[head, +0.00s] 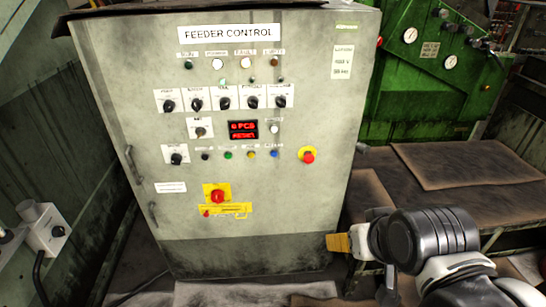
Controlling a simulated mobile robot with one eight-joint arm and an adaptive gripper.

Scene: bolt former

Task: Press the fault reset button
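The grey feeder control cabinet (300,200) faces me. A row of small buttons runs across its middle: black (206,156), green (228,155), yellow (251,154) and blue (274,153). A white button (274,128) sits above the blue one. Their labels are too small to read, so I cannot tell which is fault reset. My gripper (346,242) is at the lower right, in front of the cabinet's lower right edge and well below the buttons. A yellow-orange piece shows at its tip. It touches no button; its finger opening cannot be made out.
A red rotary switch (217,196) sits below. A red-lit display (243,130) and black selector knobs (225,103) are above. A brown-topped bench (440,200) and green machine (430,60) stand right.

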